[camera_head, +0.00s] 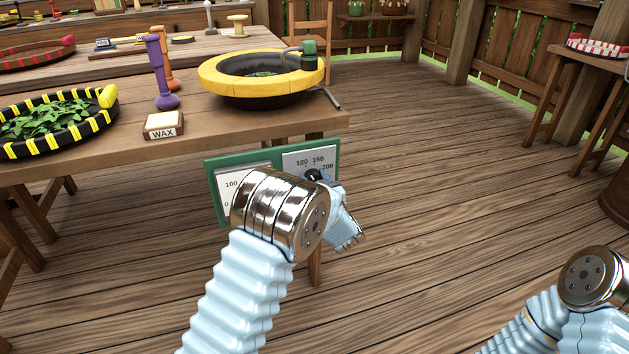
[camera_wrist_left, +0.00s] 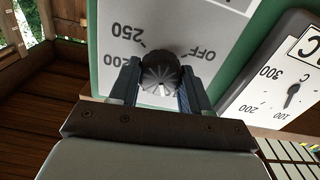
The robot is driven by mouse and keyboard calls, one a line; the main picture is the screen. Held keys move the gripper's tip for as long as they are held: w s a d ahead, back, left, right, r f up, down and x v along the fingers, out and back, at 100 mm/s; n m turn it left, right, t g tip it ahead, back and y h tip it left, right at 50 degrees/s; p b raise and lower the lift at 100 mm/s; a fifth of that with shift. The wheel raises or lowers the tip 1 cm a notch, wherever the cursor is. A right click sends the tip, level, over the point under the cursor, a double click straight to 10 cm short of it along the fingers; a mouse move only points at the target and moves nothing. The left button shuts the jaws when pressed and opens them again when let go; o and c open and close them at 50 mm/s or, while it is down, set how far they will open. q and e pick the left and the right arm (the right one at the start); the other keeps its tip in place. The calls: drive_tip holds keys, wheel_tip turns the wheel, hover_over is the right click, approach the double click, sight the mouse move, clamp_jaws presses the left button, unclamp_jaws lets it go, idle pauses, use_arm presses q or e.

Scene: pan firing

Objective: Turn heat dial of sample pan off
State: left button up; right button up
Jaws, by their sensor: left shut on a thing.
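A black heat dial (camera_wrist_left: 160,70) sits on a white scale face in the left wrist view, with 250 and 200 left of it and OFF to its upper right. The print is upside down there. My left gripper (camera_wrist_left: 155,88) is shut on the dial, one finger on each side. A pale mark shows on the dial's lower part; its setting is unclear. In the head view the dial (camera_head: 312,175) is partly hidden by my left gripper (camera_head: 318,181), on the green panel (camera_head: 255,157) below the table edge. A yellow-rimmed pan (camera_head: 222,80) stands above it. My right gripper is out of view.
A gauge (camera_wrist_left: 290,90) with a needle is beside the dial. On the table (camera_head: 215,120) are a WAX block (camera_head: 163,126), a purple tool (camera_head: 160,72) and a yellow-striped black tray (camera_head: 75,138) of leaves. A metal bar (camera_head: 328,97) juts from the pan.

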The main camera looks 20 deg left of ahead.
use_arm(q)
drive_tip(key=shift+c, duration=0.5)
drive_tip(key=shift+s+f+n+b, duration=0.1)
drive_tip(key=shift+f+n+b, duration=0.05)
drive_tip(key=shift+n+b, duration=5.1)
drive_tip(key=shift+f+n+b, duration=0.1)
drive_tip(key=shift+n+b, duration=4.45)
drive_tip(key=shift+b, duration=1.3)
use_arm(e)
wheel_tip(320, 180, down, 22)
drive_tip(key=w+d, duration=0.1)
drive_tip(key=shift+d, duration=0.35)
use_arm(q)
drive_tip(key=shift+n, duration=0.3)
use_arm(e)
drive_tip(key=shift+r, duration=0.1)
use_arm(q)
drive_tip(key=o, duration=1.1)
drive_tip(key=shift+r, duration=0.1)
drive_tip(key=shift+c, duration=0.2)
